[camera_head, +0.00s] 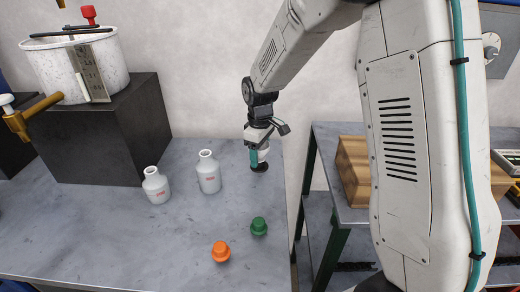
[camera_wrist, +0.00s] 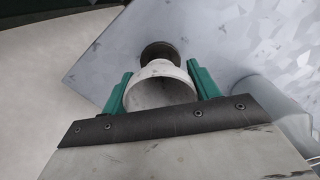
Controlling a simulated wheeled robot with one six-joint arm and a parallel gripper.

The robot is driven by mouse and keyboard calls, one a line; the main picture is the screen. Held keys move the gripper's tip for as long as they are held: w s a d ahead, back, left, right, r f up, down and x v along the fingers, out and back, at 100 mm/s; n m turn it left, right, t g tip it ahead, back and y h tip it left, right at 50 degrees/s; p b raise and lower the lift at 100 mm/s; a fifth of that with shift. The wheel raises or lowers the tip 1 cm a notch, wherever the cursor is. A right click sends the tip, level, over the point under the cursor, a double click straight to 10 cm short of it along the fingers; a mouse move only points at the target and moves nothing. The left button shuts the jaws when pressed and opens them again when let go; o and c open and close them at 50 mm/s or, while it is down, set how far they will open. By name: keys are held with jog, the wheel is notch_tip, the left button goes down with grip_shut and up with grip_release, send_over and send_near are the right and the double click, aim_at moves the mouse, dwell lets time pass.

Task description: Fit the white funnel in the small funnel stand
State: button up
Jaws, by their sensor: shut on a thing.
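My gripper (camera_head: 257,159) has teal fingers and is shut on the white funnel (camera_head: 264,155), near the right back edge of the grey table. In the wrist view, the funnel (camera_wrist: 160,88) sits between the two fingers (camera_wrist: 160,85), its wide round mouth facing the camera. The small dark funnel stand (camera_head: 260,168) is directly below the funnel; it also shows in the wrist view (camera_wrist: 160,49), just beyond the funnel. The funnel's lower end is hidden, so I cannot tell whether it is inside the stand.
Two white bottles (camera_head: 208,173) (camera_head: 157,186) stand left of my gripper. A black block (camera_head: 95,135) bears a white pot (camera_head: 75,70). A wooden box (camera_head: 355,165) is on the table at right.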

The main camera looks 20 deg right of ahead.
jog(key=o, duration=1.1)
jog(key=shift+c, duration=0.2)
jog(key=shift+r, duration=0.1)
notch_tip(320, 180, up, 8)
jog(key=shift+f, duration=0.15)
jog(key=s+d+r+m, duration=0.1)
jog(key=s+r+m, duration=0.2)
jog(key=s, duration=0.8)
jog(key=s+d+r+m+t, duration=0.1)
jog(key=s+r+m, duration=0.1)
jog(key=s, duration=0.9)
jog(key=s+d+r+m, duration=0.1)
jog(key=s+r+m, duration=0.2)
jog(key=s, duration=0.9)
notch_tip(320, 180, up, 2)
jog(key=shift+r+m, duration=0.1)
jog(key=shift+m, duration=0.2)
